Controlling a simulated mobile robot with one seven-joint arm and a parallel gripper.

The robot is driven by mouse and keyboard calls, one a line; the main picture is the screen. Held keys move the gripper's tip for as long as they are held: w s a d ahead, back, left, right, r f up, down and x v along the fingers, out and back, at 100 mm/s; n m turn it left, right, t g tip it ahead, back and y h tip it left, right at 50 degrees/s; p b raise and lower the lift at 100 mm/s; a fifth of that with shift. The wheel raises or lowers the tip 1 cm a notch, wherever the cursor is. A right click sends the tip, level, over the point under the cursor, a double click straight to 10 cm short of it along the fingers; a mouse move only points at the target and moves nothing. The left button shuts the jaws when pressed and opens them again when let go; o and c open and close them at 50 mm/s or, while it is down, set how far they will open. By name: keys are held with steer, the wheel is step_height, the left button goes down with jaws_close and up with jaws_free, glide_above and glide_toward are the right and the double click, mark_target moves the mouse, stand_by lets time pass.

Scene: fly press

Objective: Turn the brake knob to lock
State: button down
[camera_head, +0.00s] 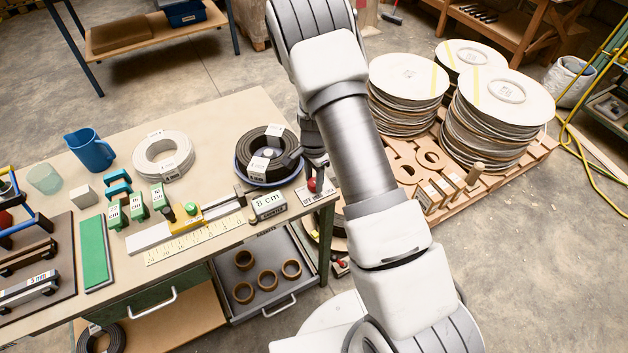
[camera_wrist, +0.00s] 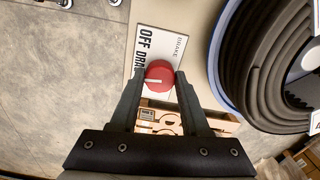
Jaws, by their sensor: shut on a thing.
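The brake knob (camera_wrist: 159,72) is round and red with a white pointer line, on a white label plate (camera_wrist: 152,40). In the wrist view the line points left. The plate reads "OFF" and the start of "DRAG"; the knob and a finger cover the rest. My gripper (camera_wrist: 158,76) has one dark finger on each side of the knob and is shut on it. In the head view the knob (camera_head: 314,185) shows red at the table's right corner, with my gripper (camera_head: 316,172) reaching down over it from above.
A black coil on a blue-rimmed tray (camera_head: 241,171) stands just left of the knob; it is close on the right in the wrist view. Stacked discs (camera_head: 408,88) stand on a pallet at right.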

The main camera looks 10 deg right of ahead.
mark_target(314, 182)
steer(key=n+b, duration=0.2)
steer(key=n, duration=0.2)
steer(key=shift+f, duration=0.15)
steer(key=shift+n+b, duration=0.85)
steer(key=shift+n, duration=0.75)
steer(key=shift+c, duration=1.9)
jaws_free()
steer(key=shift+r, duration=0.25)
step_height(314, 182, up, 17)
steer(key=p, duration=0.1)
steer(key=shift+r, duration=0.15)
